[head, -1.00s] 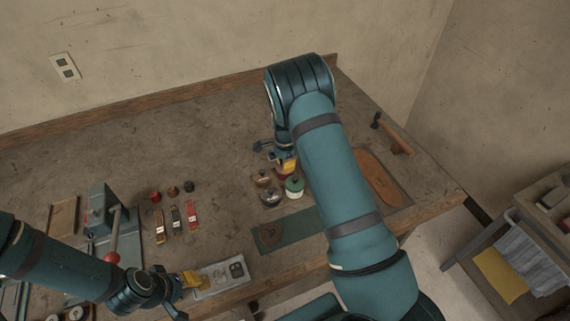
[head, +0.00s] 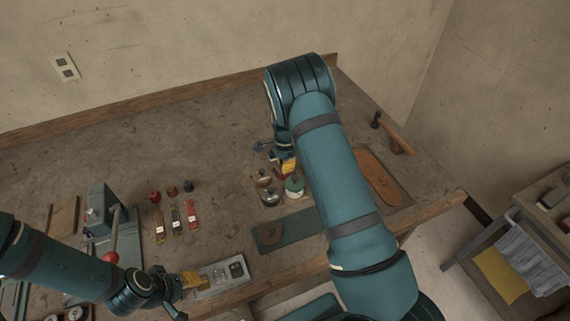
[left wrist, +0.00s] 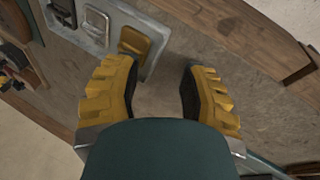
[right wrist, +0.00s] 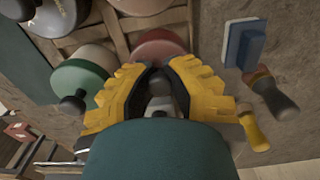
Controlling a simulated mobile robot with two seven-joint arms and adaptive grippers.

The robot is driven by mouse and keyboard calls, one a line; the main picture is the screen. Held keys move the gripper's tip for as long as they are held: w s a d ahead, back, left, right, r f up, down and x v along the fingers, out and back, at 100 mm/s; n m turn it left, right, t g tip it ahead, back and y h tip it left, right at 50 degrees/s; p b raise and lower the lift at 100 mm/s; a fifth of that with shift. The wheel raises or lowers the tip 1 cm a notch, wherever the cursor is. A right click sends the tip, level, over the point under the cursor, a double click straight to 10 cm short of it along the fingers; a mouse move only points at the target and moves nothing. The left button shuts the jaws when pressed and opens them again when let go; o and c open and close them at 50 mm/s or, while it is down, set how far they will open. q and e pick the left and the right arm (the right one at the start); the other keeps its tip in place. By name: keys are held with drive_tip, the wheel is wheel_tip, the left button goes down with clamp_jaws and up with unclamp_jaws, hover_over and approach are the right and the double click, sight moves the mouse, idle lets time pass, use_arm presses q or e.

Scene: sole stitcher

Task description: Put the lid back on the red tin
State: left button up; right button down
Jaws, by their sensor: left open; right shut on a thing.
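My right gripper (right wrist: 158,82) is shut on the dark knob of a red lid. The red lid (right wrist: 163,48) shows just beyond the fingertips in the right wrist view. In the head view the right gripper (head: 286,167) is low over the back of the group of tins, largely hidden by my right arm. The red tin's body is hidden there, and I cannot tell whether the lid touches it. A green-lidded tin (right wrist: 80,82) with a dark knob stands beside it. My left gripper (left wrist: 160,88) is open and empty near the table's front edge.
A grey metal tray (head: 220,279) lies near my left gripper.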

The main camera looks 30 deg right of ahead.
use_arm(q)
drive_tip(key=shift+f, duration=0.1)
use_arm(e)
drive_tip(key=shift+f, duration=0.1)
idle(0.7)
drive_tip(key=shift+c, duration=1.7)
unclamp_jaws()
use_arm(q)
drive_tip(key=shift+r+p, duration=1.5)
drive_tip(key=shift+r, duration=0.05)
use_arm(e)
drive_tip(key=shift+r, duration=2.4)
use_arm(q)
drive_tip(key=shift+r+p, duration=0.35)
use_arm(e)
drive_tip(key=shift+r, duration=1.15)
clamp_jaws()
